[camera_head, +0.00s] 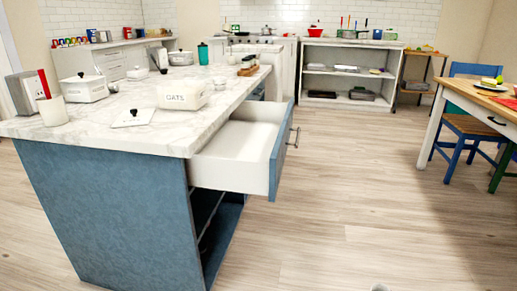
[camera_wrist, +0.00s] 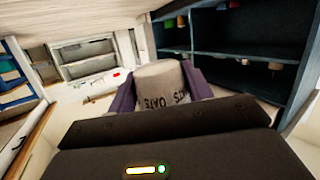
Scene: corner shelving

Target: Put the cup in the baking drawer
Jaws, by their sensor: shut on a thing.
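In the wrist view my gripper (camera_wrist: 160,90) is shut on a pale, round cup (camera_wrist: 158,74) with dark lettering that appears upside down. Its dark fingers press on both sides of the cup, and the gripper body hides the part nearest the camera. There, a drawer (camera_head: 277,158) with a blue front and white inside is pulled out from the island's right side. The part of its inside that shows looks empty. I cannot read a label on it.
The marble-topped island (camera_head: 140,135) carries a lidded OATS box (camera_head: 183,96), a loose white lid (camera_head: 133,118), a pale beaker (camera_head: 53,111) and other containers. Open floor (camera_head: 370,225) lies right of the drawer. A dining table (camera_head: 482,100) and blue chair (camera_head: 470,128) stand at far right.

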